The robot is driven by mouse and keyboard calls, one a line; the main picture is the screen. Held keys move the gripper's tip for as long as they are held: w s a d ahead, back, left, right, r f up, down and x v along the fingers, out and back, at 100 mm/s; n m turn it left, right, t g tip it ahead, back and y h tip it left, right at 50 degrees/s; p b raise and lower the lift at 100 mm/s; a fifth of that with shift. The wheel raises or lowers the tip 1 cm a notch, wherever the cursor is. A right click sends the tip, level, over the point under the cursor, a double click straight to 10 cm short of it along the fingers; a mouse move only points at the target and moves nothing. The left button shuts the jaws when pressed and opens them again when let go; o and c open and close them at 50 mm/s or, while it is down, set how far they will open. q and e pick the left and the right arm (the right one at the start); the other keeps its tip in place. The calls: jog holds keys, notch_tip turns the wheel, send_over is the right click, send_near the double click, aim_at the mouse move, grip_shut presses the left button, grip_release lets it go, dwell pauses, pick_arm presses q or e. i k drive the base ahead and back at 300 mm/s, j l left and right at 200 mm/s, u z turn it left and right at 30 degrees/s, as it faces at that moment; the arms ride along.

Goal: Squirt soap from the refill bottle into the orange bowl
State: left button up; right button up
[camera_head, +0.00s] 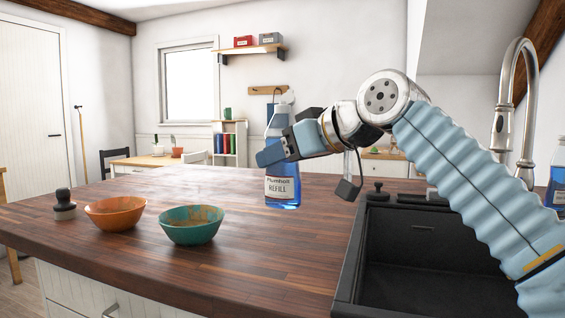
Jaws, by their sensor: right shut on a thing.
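My right gripper (272,154) is shut on the bottle's upper body, reaching in from the right. The orange bowl (115,213) stands on the counter at the left, apart from the bottle, with dark marks inside. My left gripper is not in view.
A teal bowl (192,226) with brownish marks stands between the orange bowl and the bottle. A black stamp-like tool (64,204) is left of the orange bowl. A black sink (432,255) with a tall faucet (515,100) fills the right. Another blue bottle (557,180) is at the far right edge.

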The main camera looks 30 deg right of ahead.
aim_at(121, 214)
jog(key=k+j, duration=0.8)
